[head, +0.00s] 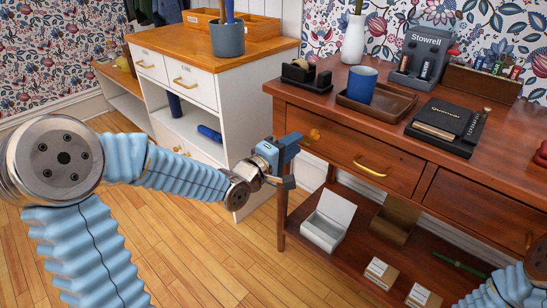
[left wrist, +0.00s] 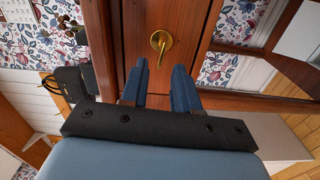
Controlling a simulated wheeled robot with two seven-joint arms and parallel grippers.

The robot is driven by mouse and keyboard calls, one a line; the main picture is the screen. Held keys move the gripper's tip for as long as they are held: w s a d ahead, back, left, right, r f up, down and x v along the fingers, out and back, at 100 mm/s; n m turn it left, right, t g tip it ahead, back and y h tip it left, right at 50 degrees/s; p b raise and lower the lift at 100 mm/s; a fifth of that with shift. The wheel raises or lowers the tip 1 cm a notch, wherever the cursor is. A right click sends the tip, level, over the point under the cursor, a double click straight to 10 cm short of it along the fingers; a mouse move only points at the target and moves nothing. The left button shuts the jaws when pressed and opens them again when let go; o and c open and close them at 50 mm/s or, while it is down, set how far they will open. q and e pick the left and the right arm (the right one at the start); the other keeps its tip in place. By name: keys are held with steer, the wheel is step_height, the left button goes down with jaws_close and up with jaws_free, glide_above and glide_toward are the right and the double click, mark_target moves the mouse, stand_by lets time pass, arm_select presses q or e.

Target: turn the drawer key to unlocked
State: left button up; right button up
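The brass drawer key (head: 315,134) sits in the front of the left drawer (head: 340,146) of the brown wooden table. In the left wrist view the key (left wrist: 160,42) is a round brass plate with a short bow, just beyond my fingertips. My left gripper (head: 291,162) is in front of the drawer's left end, beside the table's corner. Its two blue fingers (left wrist: 159,72) are apart with nothing between them, not touching the key. My right gripper is outside the view; only part of my right arm shows at the lower right.
A brass pull handle (head: 370,168) is on the same drawer, right of the key. The tabletop holds a blue cup (head: 362,84) on a tray and a black box (head: 446,122). A white open box (head: 328,221) stands on the lower shelf. A white cabinet (head: 200,90) stands left.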

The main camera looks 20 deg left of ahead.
arm_select(q)
steer(key=v, duration=0.9)
steer(key=shift+s+b, duration=0.25)
steer(key=shift+b, duration=0.05)
steer(key=d+f+m+g+y, duration=0.1)
steer(key=d+f+m+g, duration=0.15)
steer(key=f, duration=0.85)
steer(key=d+f+m+g+y, duration=0.1)
steer(key=f+g, duration=0.3)
steer(key=f, duration=0.6)
steer(key=s+d+f+m+g, duration=0.3)
steer(key=s+f+m+g, duration=0.1)
steer(key=s+f, duration=0.4)
steer(key=s+d+f+m+g+p, duration=0.1)
steer(key=s+d+f+m+g, duration=0.3)
steer(key=s+f, duration=0.4)
step_height(320, 180, down, 5)
steer(key=shift+s+d+r+g, duration=0.2)
steer(key=shift+s+d+g, duration=0.1)
steer(key=shift+g, duration=0.55)
steer(key=shift+o, duration=0.2)
steer(key=shift+w, duration=0.1)
